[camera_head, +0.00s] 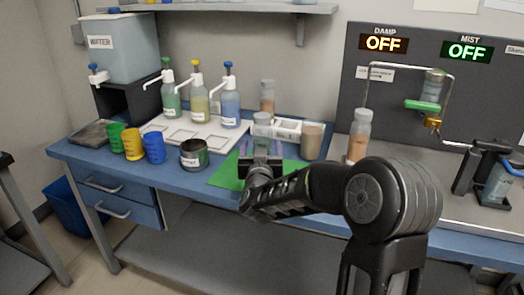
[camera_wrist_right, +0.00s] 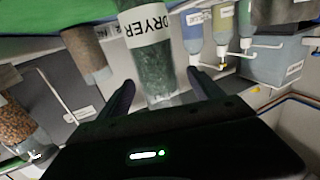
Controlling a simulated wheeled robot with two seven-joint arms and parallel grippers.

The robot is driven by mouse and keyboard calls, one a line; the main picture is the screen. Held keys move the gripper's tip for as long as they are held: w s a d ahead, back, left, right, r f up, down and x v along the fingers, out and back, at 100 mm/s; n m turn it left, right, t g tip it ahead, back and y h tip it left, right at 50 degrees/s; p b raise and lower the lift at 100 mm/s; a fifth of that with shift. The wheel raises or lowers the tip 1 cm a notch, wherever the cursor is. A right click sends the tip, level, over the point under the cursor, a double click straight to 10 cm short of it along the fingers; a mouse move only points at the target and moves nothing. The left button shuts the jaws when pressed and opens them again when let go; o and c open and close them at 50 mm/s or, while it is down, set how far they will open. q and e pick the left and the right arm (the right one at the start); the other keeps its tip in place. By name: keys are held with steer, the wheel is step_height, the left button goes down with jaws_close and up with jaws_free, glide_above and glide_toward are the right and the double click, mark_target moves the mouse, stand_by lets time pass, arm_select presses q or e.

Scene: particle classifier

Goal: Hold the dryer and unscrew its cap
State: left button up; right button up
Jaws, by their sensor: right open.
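The dryer (camera_head: 262,130), a clear jar of dark green grains, stands on the green mat (camera_head: 224,177). In the right wrist view the dryer (camera_wrist_right: 158,60) shows upside down with its "DRYER" label, and its clear upper end points toward my gripper. My right gripper (camera_head: 262,160) is open in front of the jar. In the wrist view the jar's upper end lies between the spread fingers of my right gripper (camera_wrist_right: 165,90); I cannot tell whether either touches it. The cap is hard to make out. My left gripper is not in view.
Pump bottles (camera_head: 199,100) stand on a white tray behind left, and coloured cups (camera_head: 132,143) and a dark can (camera_head: 194,154) at left. A brown-filled jar (camera_head: 311,141) and a tall jar (camera_head: 359,135) are close at right. A shelf (camera_head: 210,10) hangs above.

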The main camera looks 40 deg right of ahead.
steer(key=x, duration=0.4)
steer(key=shift+w+d+f, duration=0.1)
steer(key=shift+w+d, duration=0.2)
stand_by(0.3)
jaws_close()
stand_by(0.7)
